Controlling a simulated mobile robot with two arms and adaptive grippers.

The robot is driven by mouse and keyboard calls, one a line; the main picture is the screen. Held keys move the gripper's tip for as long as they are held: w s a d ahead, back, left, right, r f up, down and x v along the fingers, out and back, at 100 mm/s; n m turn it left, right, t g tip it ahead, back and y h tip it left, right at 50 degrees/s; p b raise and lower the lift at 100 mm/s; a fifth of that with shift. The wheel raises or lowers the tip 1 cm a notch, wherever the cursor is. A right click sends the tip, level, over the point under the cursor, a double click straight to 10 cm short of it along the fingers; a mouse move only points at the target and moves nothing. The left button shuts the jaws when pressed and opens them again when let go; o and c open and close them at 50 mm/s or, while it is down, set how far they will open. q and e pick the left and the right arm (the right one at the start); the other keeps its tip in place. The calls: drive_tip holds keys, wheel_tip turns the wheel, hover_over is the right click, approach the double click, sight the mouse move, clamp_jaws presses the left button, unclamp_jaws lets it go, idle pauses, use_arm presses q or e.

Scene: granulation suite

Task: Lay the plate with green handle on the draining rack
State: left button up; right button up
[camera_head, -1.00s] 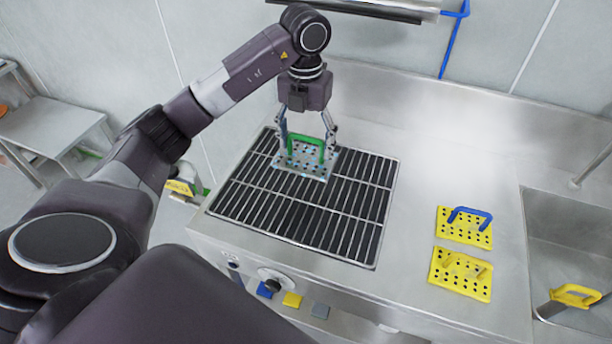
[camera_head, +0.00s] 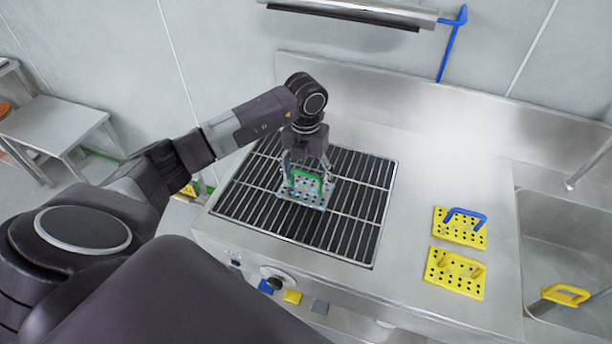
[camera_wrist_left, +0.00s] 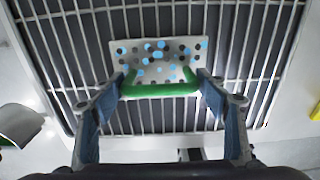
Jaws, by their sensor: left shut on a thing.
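The plate with green handle (camera_head: 304,198) is a light, perforated plate with blue marks, and it shows in the left wrist view (camera_wrist_left: 155,62). It lies flat at or just above the bars of the draining rack (camera_head: 340,229), around the rack's middle; I cannot tell whether it touches them. My left gripper (camera_head: 308,178) is above the plate, shut on its green handle, with one finger at each end of the handle in the left wrist view (camera_wrist_left: 160,92). My right gripper is not in view.
Two yellow perforated plates, one with a blue handle (camera_head: 466,217) and one with a yellow handle (camera_head: 454,273), lie on the steel counter right of the rack. A sink (camera_head: 565,240) with a yellow-handled item (camera_head: 565,294) is further right. A wall (camera_head: 400,90) rises behind.

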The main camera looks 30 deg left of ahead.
use_arm(q)
drive_tip(key=o, duration=1.5)
drive_tip(key=shift+r, duration=0.1)
drive_tip(key=shift+r, duration=0.3)
wheel_tip(320, 180, up, 10)
drive_tip(key=b, duration=0.3)
drive_tip(key=shift+r+b, duration=0.15)
drive_tip(key=shift+b, duration=0.25)
drive_tip(key=shift+r, duration=0.5)
